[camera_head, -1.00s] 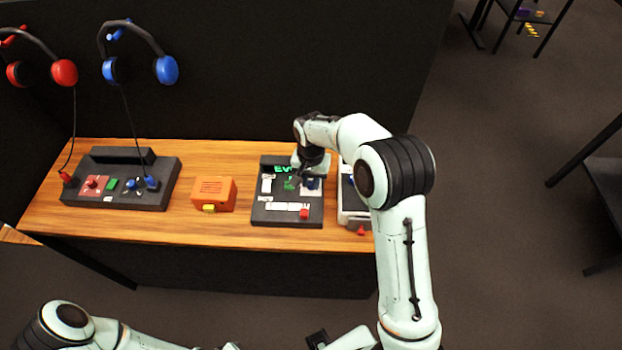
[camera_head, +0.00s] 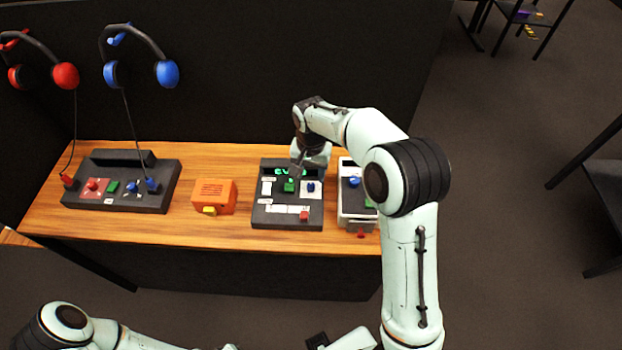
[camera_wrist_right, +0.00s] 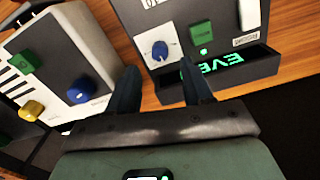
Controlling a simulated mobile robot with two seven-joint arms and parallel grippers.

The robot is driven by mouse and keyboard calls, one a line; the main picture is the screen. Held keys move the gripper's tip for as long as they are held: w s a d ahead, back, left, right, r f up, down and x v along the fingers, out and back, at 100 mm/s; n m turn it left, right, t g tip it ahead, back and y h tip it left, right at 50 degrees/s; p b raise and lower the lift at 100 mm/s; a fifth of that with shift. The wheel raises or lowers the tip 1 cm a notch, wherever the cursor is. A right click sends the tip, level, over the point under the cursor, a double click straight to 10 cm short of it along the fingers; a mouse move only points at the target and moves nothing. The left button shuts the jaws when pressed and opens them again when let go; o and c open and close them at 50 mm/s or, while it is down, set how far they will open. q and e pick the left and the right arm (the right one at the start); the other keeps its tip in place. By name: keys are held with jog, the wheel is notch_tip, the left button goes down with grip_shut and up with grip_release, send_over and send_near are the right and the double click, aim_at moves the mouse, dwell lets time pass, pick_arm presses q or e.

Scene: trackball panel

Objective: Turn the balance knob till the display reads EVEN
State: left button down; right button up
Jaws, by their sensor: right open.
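The dark panel (camera_head: 262,215) stands on the wooden table. The blue balance knob (camera_head: 311,187) sits on its white plate; its pointer shows in the right wrist view (camera_wrist_right: 160,50). The green-lit display (camera_head: 284,171) shows "EVE"; the rest of the word is hidden behind my right gripper. In the right wrist view the display (camera_wrist_right: 228,66) is also partly covered by a finger. My right gripper (camera_wrist_right: 161,78) is open and empty, its fingers apart from the knob, over the display side of the panel.
A white box (camera_head: 347,212) with a blue knob (camera_head: 354,182) stands close to the panel's right. An orange box (camera_head: 222,190) and a black console (camera_head: 120,165) are to the left. Blue headphones (camera_head: 167,72) hang on the wall. Bare table lies between the orange box and panel.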

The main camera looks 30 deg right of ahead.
aim_at(311, 185)
notch_tip(311, 185, up, 8)
jog(key=shift+p, duration=0.35)
dwell(0.4)
